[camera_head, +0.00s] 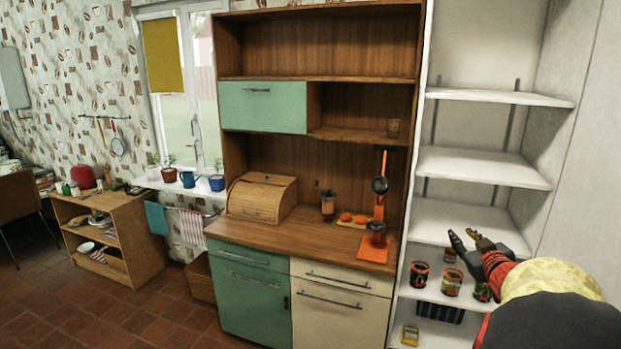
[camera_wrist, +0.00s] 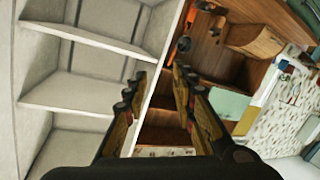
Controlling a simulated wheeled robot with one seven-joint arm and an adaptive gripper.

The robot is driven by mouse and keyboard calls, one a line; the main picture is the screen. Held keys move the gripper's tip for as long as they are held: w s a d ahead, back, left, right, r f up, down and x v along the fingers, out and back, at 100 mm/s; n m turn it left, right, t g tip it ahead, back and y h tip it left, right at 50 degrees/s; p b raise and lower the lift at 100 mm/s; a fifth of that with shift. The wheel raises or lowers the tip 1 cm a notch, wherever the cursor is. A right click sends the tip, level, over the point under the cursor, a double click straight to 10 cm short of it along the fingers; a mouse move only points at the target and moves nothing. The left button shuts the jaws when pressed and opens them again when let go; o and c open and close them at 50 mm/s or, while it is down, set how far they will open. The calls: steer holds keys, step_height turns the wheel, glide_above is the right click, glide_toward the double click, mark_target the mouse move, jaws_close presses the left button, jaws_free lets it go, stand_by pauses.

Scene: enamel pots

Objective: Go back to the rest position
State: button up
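My gripper (camera_head: 466,241) is at the lower right in the head view, in front of the white shelf unit (camera_head: 430,200). Its two dark fingers are spread apart with nothing between them. In the wrist view my gripper (camera_wrist: 157,92) also shows open and empty, with the shelf unit (camera_wrist: 85,105) to its left and the wooden cabinet (camera_wrist: 212,62) beyond and to its right. Several patterned enamel pots stand on a low shelf below my gripper, one of them a red and dark pot (camera_head: 419,274). My arm partly hides the rightmost pot (camera_head: 482,291).
The cabinet counter holds a bread box (camera_head: 262,197), a glass jar (camera_head: 328,203), a board with orange items (camera_head: 354,219) and an orange stand device (camera_head: 376,225). A low wooden shelf (camera_head: 140,225) stands at left. The tiled floor (camera_head: 120,315) is open at lower left.

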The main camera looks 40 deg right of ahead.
steer(key=w+a+g+y, duration=0.1)
steer(key=w+a, duration=0.3)
steer(key=a, duration=0.9)
steer(key=w+a+g+y, duration=0.15)
steer(key=w+a, duration=0.35)
steer(key=a, duration=0.8)
steer(key=s+a+f+n+g+y, duration=0.1)
steer(key=s+a+f+y, duration=0.1)
steer(key=a, duration=0.8)
steer(key=s+a+f+n+g+y, duration=0.1)
steer(key=s+a+f, duration=0.4)
steer(key=a, duration=0.5)
steer(key=s+a+f+n+g+y, duration=0.1)
steer(key=s+a+f+g+y, duration=0.1)
steer(key=s+a, duration=0.5)
steer(key=a+f+y, duration=0.1)
steer(key=a+y, duration=0.1)
steer(key=a, duration=0.1)
steer(key=shift+s+a+f+n, duration=0.15)
steer(key=shift+s+a+n, duration=0.05)
steer(key=shift+n, duration=0.1)
steer(key=shift+d+y, duration=0.15)
steer(key=shift+y, duration=0.1)
